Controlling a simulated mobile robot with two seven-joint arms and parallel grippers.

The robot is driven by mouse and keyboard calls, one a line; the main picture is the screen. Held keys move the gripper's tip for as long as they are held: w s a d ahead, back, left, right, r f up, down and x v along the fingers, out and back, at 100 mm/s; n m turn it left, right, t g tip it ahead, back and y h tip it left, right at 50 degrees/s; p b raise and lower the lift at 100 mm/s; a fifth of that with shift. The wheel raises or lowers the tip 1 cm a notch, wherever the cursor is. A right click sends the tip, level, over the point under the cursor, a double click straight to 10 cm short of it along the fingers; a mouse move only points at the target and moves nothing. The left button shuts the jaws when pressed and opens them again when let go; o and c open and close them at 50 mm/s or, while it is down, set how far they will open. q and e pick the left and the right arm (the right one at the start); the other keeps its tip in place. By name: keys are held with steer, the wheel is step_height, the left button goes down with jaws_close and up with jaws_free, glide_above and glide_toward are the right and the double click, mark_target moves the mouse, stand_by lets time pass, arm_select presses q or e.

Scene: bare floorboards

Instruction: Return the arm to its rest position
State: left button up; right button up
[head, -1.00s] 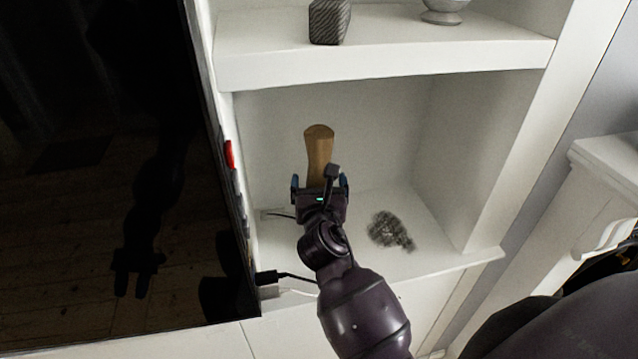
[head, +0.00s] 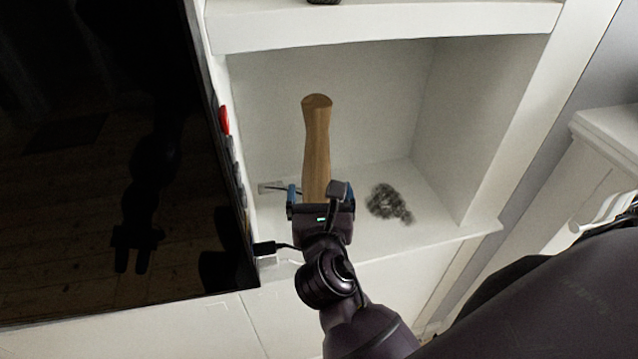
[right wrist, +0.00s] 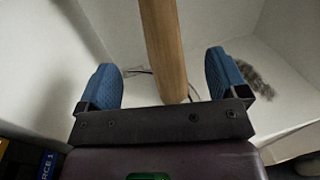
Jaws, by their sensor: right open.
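My right gripper (head: 321,197) is in front of the lower white shelf compartment, at the height of its floor. Its two blue fingers are spread apart, and they show on both sides in the right wrist view (right wrist: 165,85). A wooden handle-like object (head: 316,145) stands upright in the compartment, just beyond the gripper. In the right wrist view the wooden object (right wrist: 165,45) rises between and beyond the fingers, with gaps on both sides. Its lower end is hidden by the gripper in the head view. My left gripper is not in view.
A dark speckled clump (head: 388,203) lies on the compartment floor (head: 430,215) to the right. A large black screen (head: 100,180) borders the compartment on the left, with a cable plug (head: 265,248) near its edge. The upper shelf (head: 390,25) overhangs the compartment.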

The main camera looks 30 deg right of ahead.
steer(key=shift+s+a, duration=0.1)
steer(key=shift+s, duration=0.05)
stand_by(0.4)
steer(key=s+d+f+m+g+y, duration=0.2)
steer(key=s+d+f+m+g, duration=0.6)
steer(key=m, duration=0.9)
steer(key=s+a+f+m+g+y, duration=0.2)
steer(key=s+f+m+g+y, duration=0.25)
steer(key=s+m, duration=0.8)
steer(key=w+f+t+y, duration=0.1)
steer(key=w+f+t, duration=0.7)
steer(key=f, duration=0.3)
steer(key=shift+f, duration=0.2)
steer(key=shift+w, duration=0.1)
